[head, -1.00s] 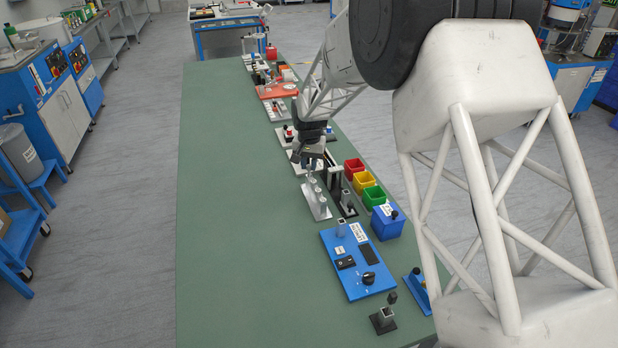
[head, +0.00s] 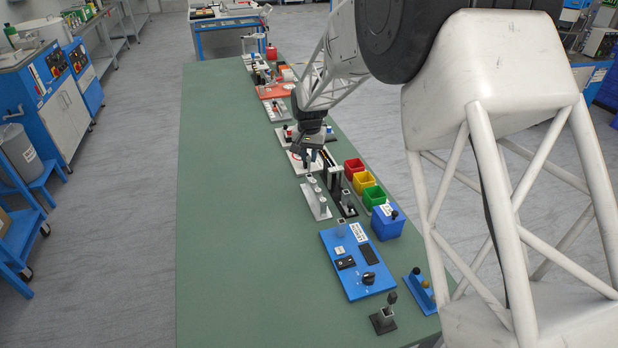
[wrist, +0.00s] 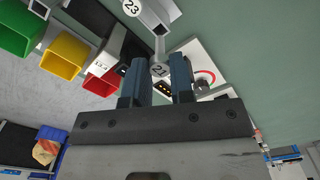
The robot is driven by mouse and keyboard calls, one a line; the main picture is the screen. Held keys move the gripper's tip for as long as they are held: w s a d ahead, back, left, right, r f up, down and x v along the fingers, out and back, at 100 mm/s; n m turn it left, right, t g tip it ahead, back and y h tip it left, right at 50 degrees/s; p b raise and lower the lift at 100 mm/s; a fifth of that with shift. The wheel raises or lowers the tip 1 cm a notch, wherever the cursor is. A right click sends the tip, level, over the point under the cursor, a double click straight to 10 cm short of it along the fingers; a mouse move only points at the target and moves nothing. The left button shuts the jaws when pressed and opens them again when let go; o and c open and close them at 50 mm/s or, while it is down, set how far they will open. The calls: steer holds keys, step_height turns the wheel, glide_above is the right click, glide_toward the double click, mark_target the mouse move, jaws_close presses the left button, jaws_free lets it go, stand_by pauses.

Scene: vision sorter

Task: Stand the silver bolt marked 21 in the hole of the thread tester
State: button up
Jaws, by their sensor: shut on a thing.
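In the wrist view, the silver bolt marked 21 (wrist: 159,71) sits between the two blue fingers of my gripper (wrist: 158,75), which is shut on it. Its shank points away from the camera, towards the grey bolt rack (wrist: 152,15); I cannot tell whether its end is clear of the rack. In the head view, my gripper (head: 307,165) is over the far end of the rack (head: 317,203); the bolt is too small to make out there. A blue panel (head: 347,262) with a silver square block, switch and knob stands nearer; its label is unreadable, so I cannot confirm it is the thread tester.
Another bolt marked 23 (wrist: 131,7) stands in the rack. Red (head: 353,168), yellow (head: 363,182) and green (head: 374,197) bins and a blue box (head: 388,224) line the right side. The green table's left side is clear.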

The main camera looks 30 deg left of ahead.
steer(key=shift+w+r, duration=0.1)
steer(key=shift+r, duration=0.05)
stand_by(0.4)
steer(key=w+a+r, duration=0.5)
steer(key=w+r, duration=0.1)
steer(key=w, duration=0.2)
steer(key=shift+a, duration=0.25)
stand_by(0.3)
steer(key=shift+f, duration=0.15)
stand_by(0.4)
steer(key=shift+f, duration=2.75)
steer(key=shift+f, duration=1.8)
stand_by(0.6)
steer(key=o, duration=1)
